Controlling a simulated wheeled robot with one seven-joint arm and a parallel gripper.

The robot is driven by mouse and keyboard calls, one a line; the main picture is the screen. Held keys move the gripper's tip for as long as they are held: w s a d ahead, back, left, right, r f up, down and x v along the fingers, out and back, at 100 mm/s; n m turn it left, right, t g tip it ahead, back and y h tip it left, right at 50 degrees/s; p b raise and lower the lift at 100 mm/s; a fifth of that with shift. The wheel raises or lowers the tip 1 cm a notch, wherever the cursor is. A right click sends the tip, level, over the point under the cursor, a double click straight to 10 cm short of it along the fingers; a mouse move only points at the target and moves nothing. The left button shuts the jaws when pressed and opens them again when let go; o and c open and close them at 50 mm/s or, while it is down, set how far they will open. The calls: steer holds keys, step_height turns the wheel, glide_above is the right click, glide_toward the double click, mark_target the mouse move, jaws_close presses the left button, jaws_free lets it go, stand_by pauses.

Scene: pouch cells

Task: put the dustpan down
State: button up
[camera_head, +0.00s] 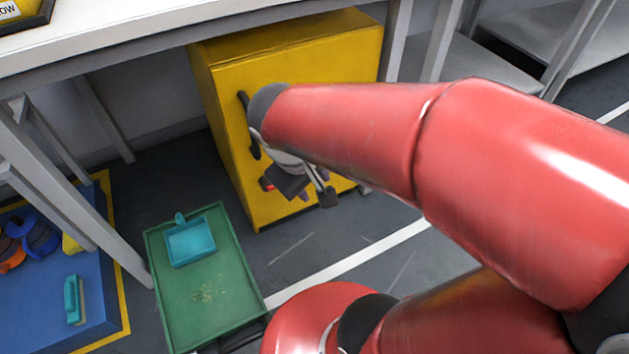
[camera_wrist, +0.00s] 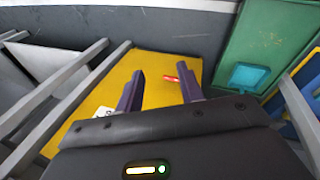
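The teal dustpan (camera_head: 190,242) lies flat on the far half of the green tray (camera_head: 225,290), its short handle toward the back. It also shows in the wrist view (camera_wrist: 247,77), to the right of the fingers and well apart from them. My gripper (camera_head: 317,197) hangs in front of the yellow cabinet, to the right of the tray. In the wrist view its two purple fingers (camera_wrist: 160,78) are spread apart with nothing between them. My arm hides part of the cabinet front.
The yellow cabinet (camera_head: 290,62) stands under a white table (camera_head: 150,40), whose legs rise near the tray. A teal brush (camera_head: 74,300) lies on a blue mat (camera_head: 40,325) at left, with blue and orange items behind. Grey floor lies between tray and cabinet.

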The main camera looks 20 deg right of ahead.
steer(key=s+a+r+m+t+y, duration=0.1)
steer(key=s+r+m+t+y, duration=0.2)
steer(key=s+r, duration=0.1)
steer(key=shift+s+a+r+t, duration=0.3)
steer(key=shift+a+r, duration=0.05)
steer(key=shift+r, duration=0.35)
steer(key=shift+r, duration=0.1)
step_height(320, 180, up, 8)
steer(key=p, duration=0.7)
steer(key=shift+f+p, duration=0.25)
steer(key=shift+p, duration=0.1)
